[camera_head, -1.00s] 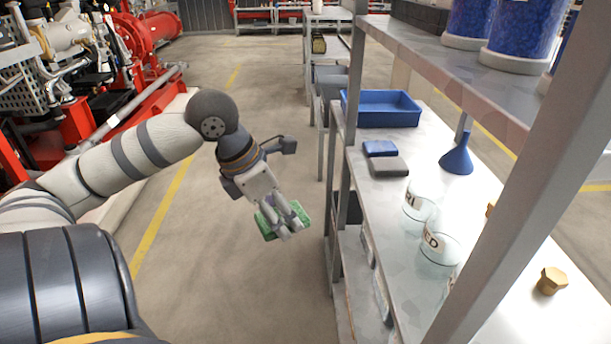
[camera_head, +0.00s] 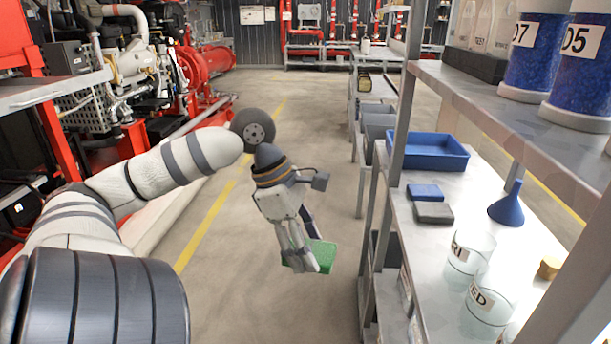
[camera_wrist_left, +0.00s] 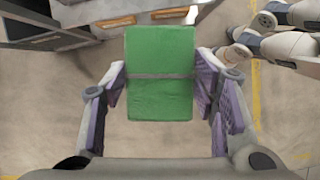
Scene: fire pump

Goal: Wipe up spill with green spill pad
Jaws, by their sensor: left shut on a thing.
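My left gripper (camera_head: 303,254) is shut on the green spill pad (camera_head: 322,253) and holds it in the air above the floor, left of the shelf unit. In the left wrist view the green pad (camera_wrist_left: 160,95) sits between the two fingers (camera_wrist_left: 160,88), with a dark line across its middle. The fingers press on its left and right sides. The spill does not show clearly in these frames. My right gripper is not in view.
The shelf unit (camera_head: 398,165) on the right carries a blue tray (camera_head: 428,163), blue and grey pads (camera_head: 432,213), a blue funnel (camera_head: 507,207) and glass beakers (camera_head: 488,306). Red pump machinery (camera_head: 205,64) stands at left. The floor aisle between is clear.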

